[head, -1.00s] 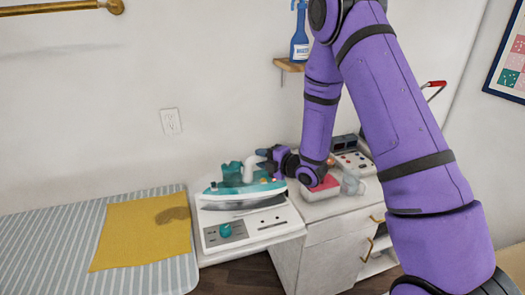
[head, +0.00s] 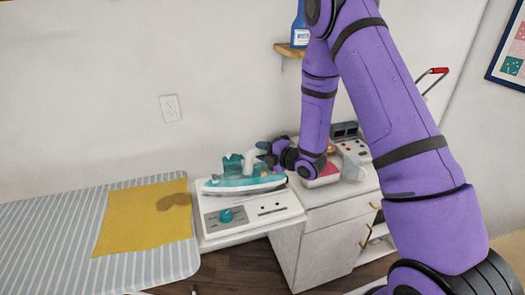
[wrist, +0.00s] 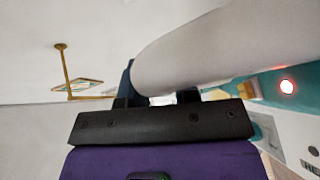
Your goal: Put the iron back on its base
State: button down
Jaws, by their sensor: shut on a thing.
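The teal and white iron (head: 240,182) is at the back part of its white base (head: 281,218), low over it and nearly level. I cannot tell whether its sole touches the base. My gripper (head: 264,150) is shut on the iron's pale handle, coming from the right. In the wrist view, the pale handle (wrist: 215,50) runs between the dark fingers, with a glowing red light (wrist: 287,86) on the teal body (wrist: 262,92) beyond. The base has a teal knob (head: 226,216) at its front.
A striped ironing board (head: 50,240) with a yellow cloth (head: 135,235) lies left of the base. To the right, a white cabinet (head: 330,235) carries a red-topped box (head: 326,172) and a clear jug. A wall shelf (head: 288,49) holds a blue bottle (head: 299,25).

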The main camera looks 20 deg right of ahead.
jog(key=shift+f, duration=0.4)
jog(key=c, duration=0.8)
grip_release()
jog(key=shift+f, duration=0.1)
jog(key=v, duration=1)
jog(key=shift+s+d, duration=0.2)
jog(key=shift+s, duration=0.1)
